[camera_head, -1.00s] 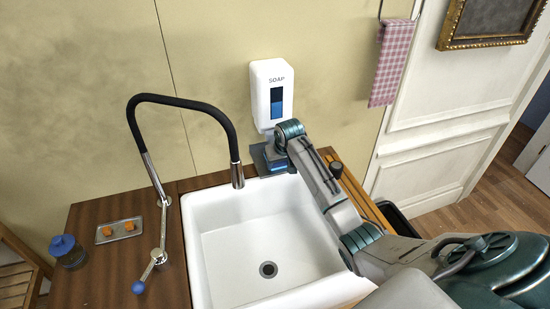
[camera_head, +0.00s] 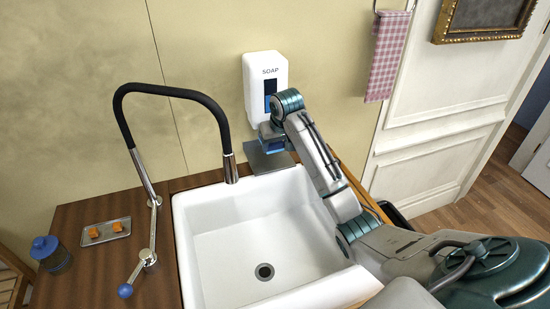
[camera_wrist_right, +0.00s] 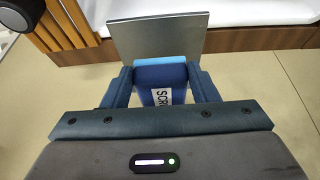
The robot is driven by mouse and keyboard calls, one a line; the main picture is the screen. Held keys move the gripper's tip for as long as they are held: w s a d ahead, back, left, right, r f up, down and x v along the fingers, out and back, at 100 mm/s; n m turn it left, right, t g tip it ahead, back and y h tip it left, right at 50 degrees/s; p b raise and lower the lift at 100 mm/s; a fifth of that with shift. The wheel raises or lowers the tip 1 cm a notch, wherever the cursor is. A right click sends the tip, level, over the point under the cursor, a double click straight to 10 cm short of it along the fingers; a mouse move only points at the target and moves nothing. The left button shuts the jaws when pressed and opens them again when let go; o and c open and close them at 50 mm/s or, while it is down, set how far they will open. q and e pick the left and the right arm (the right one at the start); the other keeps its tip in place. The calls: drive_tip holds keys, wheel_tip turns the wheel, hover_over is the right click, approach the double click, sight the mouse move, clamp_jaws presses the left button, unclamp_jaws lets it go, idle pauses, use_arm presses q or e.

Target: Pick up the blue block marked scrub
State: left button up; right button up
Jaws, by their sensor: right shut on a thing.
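The blue block (camera_wrist_right: 150,75) sits between the fingers of my right gripper (camera_wrist_right: 160,82) in the right wrist view. It has a lighter blue end and a white label, of which only the first letters "SCR" show. My right gripper (camera_head: 270,138) is shut on the block. In the head view it is in front of the soap dispenser, above a grey metal plate (camera_head: 268,162) behind the sink. The plate also shows beyond the block in the right wrist view (camera_wrist_right: 160,38). In the head view the block is mostly hidden by the gripper. My left gripper is not in view.
A white soap dispenser (camera_head: 262,70) hangs on the wall close to my right gripper. The white sink (camera_head: 225,270) lies in front, with a black-hosed tap (camera_head: 170,90) to the left. A blue-lidded jar (camera_head: 50,255) and a small tray (camera_head: 105,232) stand further left.

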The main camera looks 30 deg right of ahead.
drive_tip(key=s+a+b, duration=0.2)
drive_tip(key=s+a, duration=0.2)
drive_tip(key=s, duration=1.4)
drive_tip(key=shift+b, duration=0.3)
drive_tip(key=shift+a, duration=0.1)
